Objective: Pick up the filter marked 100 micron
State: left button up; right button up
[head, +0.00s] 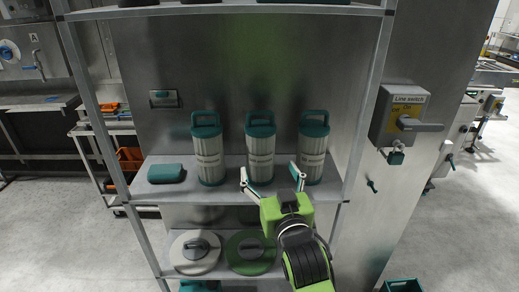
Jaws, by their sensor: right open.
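Three similar filters with pale ribbed bodies and teal caps, handles and bases stand upright on the middle shelf: a left filter (209,157), a middle filter (260,158) and a right filter (313,155). Each has lettering on its body, too small to read, so I cannot tell which is marked 100 micron. My right gripper (271,178), lime green with pale fingers, is open and empty at the shelf's front. Its fingers are spread in front of the middle filter's lower part, the right fingertip near the right filter's left edge. My left gripper is out of view.
The shelf (225,190) stands between metal uprights, with another shelf above. A teal block (166,173) lies left of the filters. Below are a white disc (195,252) and a green disc (250,253). A line switch (404,117) juts from the panel at right.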

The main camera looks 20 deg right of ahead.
aim_at(264, 160)
jog(key=w, duration=0.4)
jog(key=shift+w+d+p, duration=0.2)
jog(key=shift+w+p, duration=0.05)
jog(key=shift+p, duration=0.15)
jog(key=shift+w+p, duration=0.3)
jog(key=shift+w, duration=0.2)
jog(key=w, duration=0.1)
jog(key=w+p, duration=0.1)
jog(key=w, duration=0.1)
jog(key=shift+w+d+f, duration=0.1)
jog(key=shift+w+f, duration=0.05)
jog(key=shift+f, duration=0.05)
jog(key=shift+w+f+p, duration=0.15)
jog(key=shift+w+p, duration=0.15)
jog(key=shift+w, duration=0.2)
jog(key=c, duration=1.5)
